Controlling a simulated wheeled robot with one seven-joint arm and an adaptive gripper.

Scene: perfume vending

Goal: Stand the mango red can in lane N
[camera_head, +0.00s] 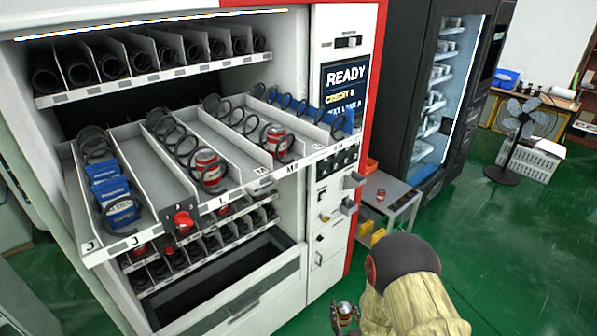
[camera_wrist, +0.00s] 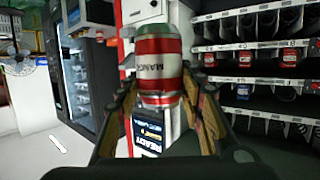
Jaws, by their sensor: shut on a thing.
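The mango red can (camera_wrist: 158,65), a red and white can with "MANGO" upside down, is held between the fingers of my gripper (camera_wrist: 160,105) in the wrist view. In the head view my gripper (camera_head: 345,318) is low at the bottom, with the can (camera_head: 345,308) small in it, in front of the machine and well below the pulled-out shelf (camera_head: 150,236). The shelf has several coil lanes; J, L and M can be read on its front edge. The label N is not clear. Red cans stand in two lanes (camera_head: 207,166) (camera_head: 276,140).
Blue packs fill the left lane (camera_head: 120,205) and the far right lane (camera_head: 300,105). A red knob (camera_head: 183,221) sticks out at the shelf front. A small cart (camera_head: 400,205) with a can on it stands beside the machine. Green floor is open at right.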

